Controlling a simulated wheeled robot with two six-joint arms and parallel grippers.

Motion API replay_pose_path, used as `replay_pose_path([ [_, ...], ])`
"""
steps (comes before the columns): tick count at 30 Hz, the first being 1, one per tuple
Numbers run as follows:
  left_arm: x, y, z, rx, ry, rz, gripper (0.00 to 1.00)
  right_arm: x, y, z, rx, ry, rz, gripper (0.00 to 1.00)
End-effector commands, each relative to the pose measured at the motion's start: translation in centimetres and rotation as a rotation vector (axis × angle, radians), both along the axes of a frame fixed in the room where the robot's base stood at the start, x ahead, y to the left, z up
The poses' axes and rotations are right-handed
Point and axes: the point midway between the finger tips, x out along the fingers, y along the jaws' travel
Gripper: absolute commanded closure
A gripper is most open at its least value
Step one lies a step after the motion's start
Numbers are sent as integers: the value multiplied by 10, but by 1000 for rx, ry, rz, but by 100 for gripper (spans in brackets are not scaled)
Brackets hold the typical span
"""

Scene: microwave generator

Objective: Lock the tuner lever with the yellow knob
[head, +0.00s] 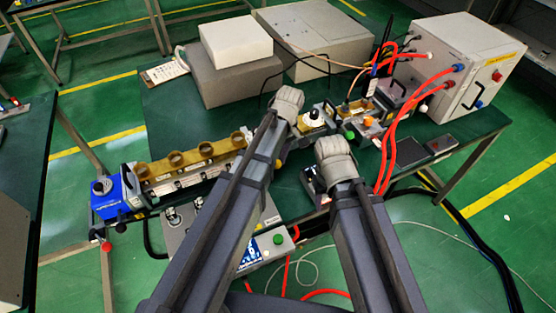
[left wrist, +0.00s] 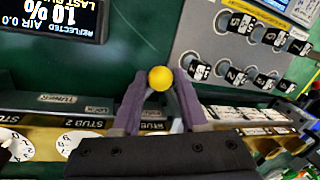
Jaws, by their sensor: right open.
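The yellow knob (left wrist: 160,78) shows in the left wrist view between the fingertips of my left gripper (left wrist: 159,84). The fingers flank it closely, but I cannot tell whether they touch it. The lever below it is mostly hidden by the fingers. The tuner (left wrist: 28,121) runs behind them, with TUNER, LOCK and STUB 2 labels. In the head view, the brass tuner (head: 222,158) lies along the bench's front left, and my left gripper (head: 281,148) is at its right end, largely hidden by my arm. My right gripper (head: 331,168) is open to the right, its fingers mostly hidden.
A blue unit (head: 118,195) ends the waveguide line at left. A control box with a green button (head: 279,239) lies in front. Red cables (head: 392,135) run from the white cabinet (head: 462,62) at right. Grey boxes (head: 232,75) stand behind.

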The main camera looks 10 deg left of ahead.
Motion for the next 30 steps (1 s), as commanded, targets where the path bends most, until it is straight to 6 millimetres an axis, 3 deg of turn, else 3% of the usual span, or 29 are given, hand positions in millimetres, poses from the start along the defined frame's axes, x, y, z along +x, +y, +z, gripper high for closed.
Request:
replay_pose_path([
  [1,0,0,0,0,0,0,64,0,0,0,0,0,0,50],
  [11,0,0,0,0,0,0,100,0,0,0,0,0,0,50],
  [30,0,1,0,2,0,1,100,0,0,0,0,0,0,50],
])
